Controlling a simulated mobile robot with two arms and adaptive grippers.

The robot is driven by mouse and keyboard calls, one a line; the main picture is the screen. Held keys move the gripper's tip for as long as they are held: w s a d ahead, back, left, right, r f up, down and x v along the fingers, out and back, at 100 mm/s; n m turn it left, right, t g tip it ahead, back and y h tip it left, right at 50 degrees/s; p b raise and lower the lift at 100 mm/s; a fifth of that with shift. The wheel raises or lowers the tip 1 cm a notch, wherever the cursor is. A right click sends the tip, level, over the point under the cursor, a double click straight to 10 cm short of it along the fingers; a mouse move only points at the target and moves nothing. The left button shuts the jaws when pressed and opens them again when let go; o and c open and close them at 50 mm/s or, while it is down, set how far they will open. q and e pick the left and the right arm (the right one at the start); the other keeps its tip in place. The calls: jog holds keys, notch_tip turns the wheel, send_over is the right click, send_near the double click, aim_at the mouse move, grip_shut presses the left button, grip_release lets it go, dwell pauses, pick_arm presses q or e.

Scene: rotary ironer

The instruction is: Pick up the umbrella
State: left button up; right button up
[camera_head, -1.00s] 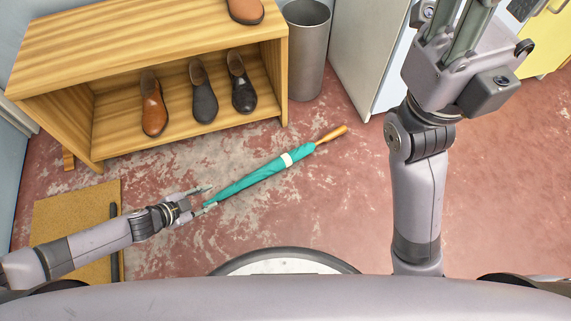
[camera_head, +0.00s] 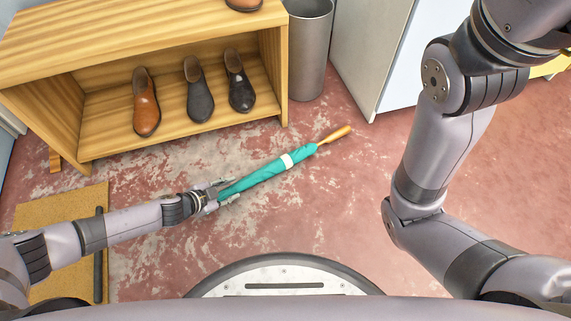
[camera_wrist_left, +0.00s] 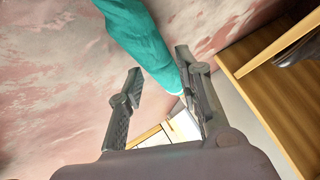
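The teal umbrella (camera_head: 265,172) lies on the floor with a white band and a wooden handle pointing up and to the right. My left gripper (camera_head: 228,190) is at its lower-left tip end, with its fingers open on either side of it. In the left wrist view the umbrella (camera_wrist_left: 143,38) comes down from the top. Its narrow end lies between the spread fingers of the left gripper (camera_wrist_left: 160,64), close to the right-hand finger. Whether that finger touches it I cannot tell. My right arm shows at the right, but its gripper is out of view.
A wooden shoe rack (camera_head: 180,140) with several shoes stands behind the umbrella. A grey bin (camera_head: 308,55) and a white cabinet (camera_head: 365,60) stand at the back. A tan mat (camera_head: 60,210) lies at the left. The floor right of the umbrella is clear.

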aim_at(235, 188)
pick_arm(q)
jog(key=b+x, duration=0.2)
jog(key=x, duration=0.1)
jog(key=shift+w+d+f, duration=0.1)
jog(key=shift+d+f, duration=0.05)
jog(key=shift+c, duration=0.4)
grip_shut()
